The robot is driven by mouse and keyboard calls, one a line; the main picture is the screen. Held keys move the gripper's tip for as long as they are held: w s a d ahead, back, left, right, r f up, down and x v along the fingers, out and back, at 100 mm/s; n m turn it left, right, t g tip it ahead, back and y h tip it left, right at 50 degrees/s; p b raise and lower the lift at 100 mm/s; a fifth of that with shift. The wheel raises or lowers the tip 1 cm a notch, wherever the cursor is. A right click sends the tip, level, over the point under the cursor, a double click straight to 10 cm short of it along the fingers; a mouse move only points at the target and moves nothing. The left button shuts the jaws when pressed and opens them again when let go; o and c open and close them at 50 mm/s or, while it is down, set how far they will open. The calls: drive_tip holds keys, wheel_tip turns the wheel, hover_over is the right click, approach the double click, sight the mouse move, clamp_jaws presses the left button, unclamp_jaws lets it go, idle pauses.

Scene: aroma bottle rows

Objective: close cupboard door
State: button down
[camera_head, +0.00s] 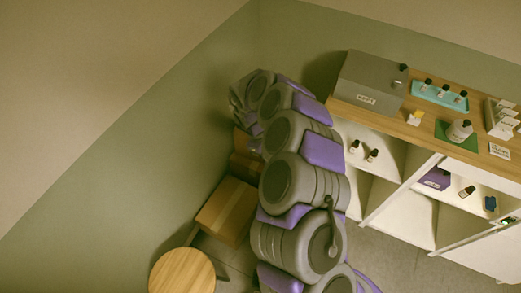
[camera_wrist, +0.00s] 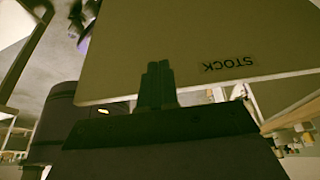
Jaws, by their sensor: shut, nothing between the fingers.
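The cupboard is a white shelf unit (camera_head: 410,217) with a wooden top, on the right in the head view. Its visible compartments are open at the front. In the wrist view a broad pale panel (camera_wrist: 160,45) fills the upper middle, with an upside-down STOCK label (camera_wrist: 228,63) near its lower edge. It looks like a door, but I cannot tell this for sure. My gripper (camera_wrist: 158,68) is shut and empty, its fingers overlapping the panel in the picture. I cannot tell whether they touch it. In the head view the gripper is hidden at the arm's far end.
A grey labelled box (camera_head: 370,82), a teal tray (camera_head: 425,92) of small bottles and a larger bottle (camera_head: 459,131) stand on the wooden top. Cardboard boxes (camera_head: 227,210) and a round wooden stool (camera_head: 182,271) stand left of my arm. Grey floor shows between arm and cupboard.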

drive_tip(key=s+d+n+t+p, duration=0.2)
drive_tip(key=d+n+p, duration=0.4)
drive_tip(key=d, duration=0.9)
drive_tip(key=s+d+n+t+p, duration=0.3)
drive_tip(key=d+p, duration=0.5)
drive_tip(key=d, duration=0.6)
drive_tip(key=w+d+n+t+y+p, duration=0.1)
drive_tip(key=w+d+n+y+p, duration=0.1)
drive_tip(key=w+d+n+p, duration=0.7)
drive_tip(key=shift+w+d, duration=2.95)
drive_tip(key=shift+d, duration=1.55)
drive_tip(key=shift+r, duration=0.1)
